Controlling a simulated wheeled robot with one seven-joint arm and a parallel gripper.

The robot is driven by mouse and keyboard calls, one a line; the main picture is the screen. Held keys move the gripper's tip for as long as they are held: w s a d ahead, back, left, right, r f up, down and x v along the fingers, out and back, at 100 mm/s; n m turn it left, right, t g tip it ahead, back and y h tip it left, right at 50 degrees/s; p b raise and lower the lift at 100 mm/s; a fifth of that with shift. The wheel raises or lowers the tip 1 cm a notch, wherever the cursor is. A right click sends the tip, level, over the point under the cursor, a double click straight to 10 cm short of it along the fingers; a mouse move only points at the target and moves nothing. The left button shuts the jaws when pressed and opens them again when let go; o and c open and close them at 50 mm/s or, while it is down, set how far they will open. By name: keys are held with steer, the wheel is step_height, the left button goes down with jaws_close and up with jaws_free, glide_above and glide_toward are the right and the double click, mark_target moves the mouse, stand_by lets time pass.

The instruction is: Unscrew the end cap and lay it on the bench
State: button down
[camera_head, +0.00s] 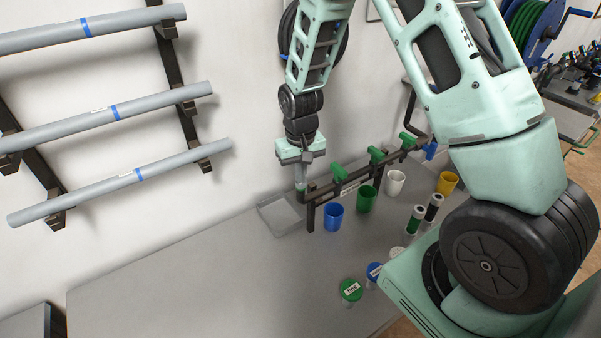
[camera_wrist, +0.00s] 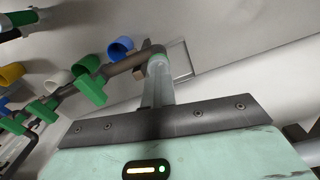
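The manifold (camera_head: 345,184) is a dark pipe on a stand with green valve handles. My gripper (camera_head: 301,186) points down at the manifold's left end. In the wrist view the fingertips (camera_wrist: 159,68) line up with that same pipe end. A small greenish part, which looks like the end cap (camera_wrist: 158,57), shows at the fingertips and is mostly hidden by them. The fingers overlap from this angle, so I cannot tell whether they grip the cap or only stand around it. The grey bench (camera_head: 200,285) lies below.
A shallow grey tray (camera_head: 264,222) sits below the manifold's left end. Blue (camera_head: 333,222), green (camera_head: 366,205), white (camera_head: 395,188) and yellow (camera_head: 447,187) cups stand along the manifold. Labelled green (camera_head: 351,290) and blue (camera_head: 375,270) items stand nearer the front. The bench's left side is clear.

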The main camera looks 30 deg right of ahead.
steer(key=shift+r, duration=0.15)
steer(key=shift+r+p, duration=1.8)
steer(key=shift+r, duration=0.5)
steer(key=shift+r, duration=0.15)
step_height(320, 180, up, 3)
steer(key=shift+f+p, duration=0.15)
steer(key=shift+p, duration=0.95)
